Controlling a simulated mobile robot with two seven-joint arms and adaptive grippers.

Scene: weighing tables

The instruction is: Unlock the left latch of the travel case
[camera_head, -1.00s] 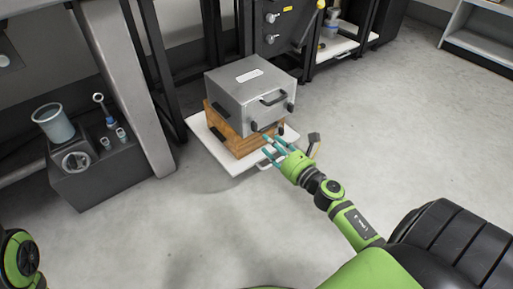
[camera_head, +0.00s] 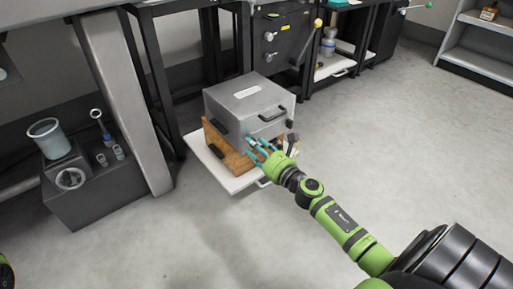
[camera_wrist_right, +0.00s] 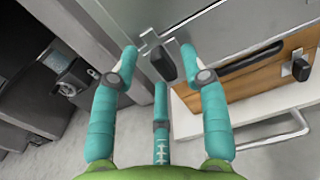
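The travel case (camera_head: 232,108) is a grey metal box with a white label and a black front handle (camera_head: 271,115). In the right wrist view the left latch (camera_wrist_right: 164,62) is a black tab on the case front, between my right fingertips. The right latch (camera_head: 289,124) shows beyond the handle. My right gripper (camera_head: 256,146) is at the front left of the case, its teal fingers spread and empty. I cannot tell whether a finger touches the latch. My left gripper is out of view.
The wooden box stands on a low white board (camera_head: 222,178) with a rail. A dark stand with a beaker (camera_head: 48,138) and small vessels is at left, beside a grey table leg (camera_head: 120,105). A dark cabinet (camera_head: 280,40) stands behind. The floor at right is clear.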

